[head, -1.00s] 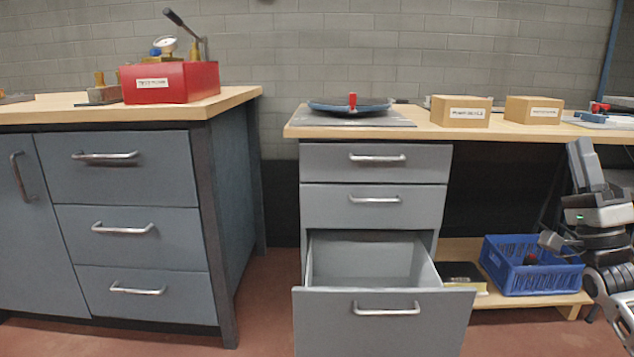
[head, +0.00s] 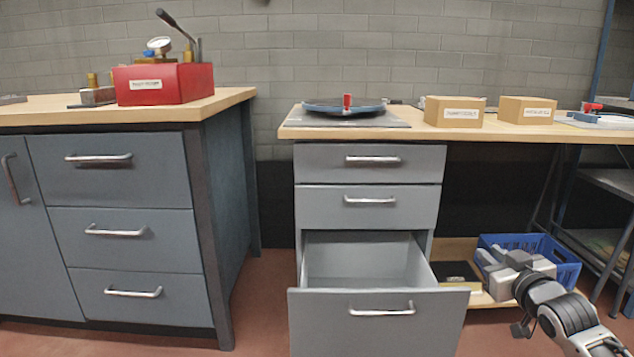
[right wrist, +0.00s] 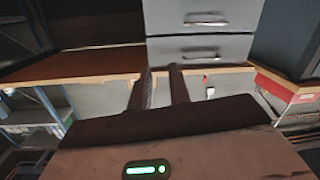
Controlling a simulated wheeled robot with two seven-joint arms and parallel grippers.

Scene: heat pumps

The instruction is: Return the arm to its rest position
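My right gripper (head: 484,262) is at the lower right of the head view, in front of the blue crate (head: 557,262), its arm coming from the bottom right corner. In the right wrist view its two fingers (right wrist: 160,75) stand apart with a gap between them and nothing held. The gripper is right of the open bottom drawer (head: 380,308) and appears clear of it. My left gripper and arm are not in view.
The open drawer juts out below two shut drawers. The workbench (head: 330,132) carries a blue round plate (head: 345,107) and two cardboard boxes (head: 453,111) (head: 527,109). A red box (head: 162,84) stands on the left cabinet. Floor between the cabinets is clear.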

